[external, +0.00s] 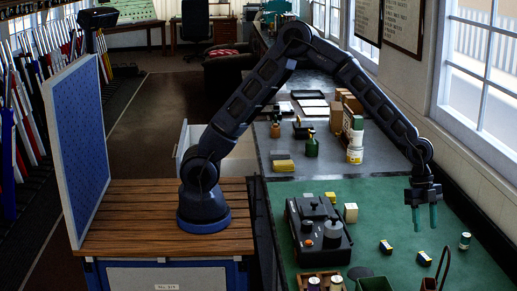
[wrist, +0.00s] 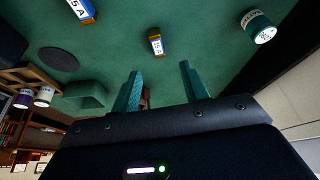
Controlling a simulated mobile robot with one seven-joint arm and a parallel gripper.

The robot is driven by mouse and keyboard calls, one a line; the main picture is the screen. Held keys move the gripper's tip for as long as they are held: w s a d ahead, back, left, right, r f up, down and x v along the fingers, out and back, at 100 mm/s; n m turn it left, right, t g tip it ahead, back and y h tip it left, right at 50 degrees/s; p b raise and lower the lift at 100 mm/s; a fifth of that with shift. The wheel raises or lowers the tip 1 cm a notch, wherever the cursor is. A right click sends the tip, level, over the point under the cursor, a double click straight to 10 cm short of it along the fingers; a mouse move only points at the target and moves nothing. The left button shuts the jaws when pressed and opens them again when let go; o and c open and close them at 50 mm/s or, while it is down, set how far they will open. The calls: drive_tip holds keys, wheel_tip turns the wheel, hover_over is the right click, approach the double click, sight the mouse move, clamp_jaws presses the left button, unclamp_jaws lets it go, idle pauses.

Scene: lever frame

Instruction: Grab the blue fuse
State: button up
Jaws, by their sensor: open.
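A small block fuse with a bright blue side and a pale label (wrist: 80,10) lies at the top left of the wrist view, cut by the edge. It seems to be the left of two small fuses on the green mat in the external view (external: 386,247). The second fuse (wrist: 155,42) shows yellow and a white label; in the external view it is the right one (external: 424,258). My gripper (external: 424,222) hangs above the mat, pointing down, with teal fingers apart and nothing held. In the wrist view its fingers (wrist: 160,75) are nearer the second fuse.
A green-and-white cylinder (external: 465,241) stands at the right. A thin brown loop (external: 444,266) rises near the front. A black device with knobs (external: 318,230) sits left of the fuses. A green box (wrist: 87,95) and dark disc (wrist: 58,59) are left of my fingers.

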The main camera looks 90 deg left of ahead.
sight(425, 255)
drive_tip(key=x, duration=0.9)
drive_tip(key=shift+s+a+f, duration=0.1)
drive_tip(key=shift+s+f, duration=0.05)
drive_tip(key=shift+f, duration=0.2)
clamp_jaws()
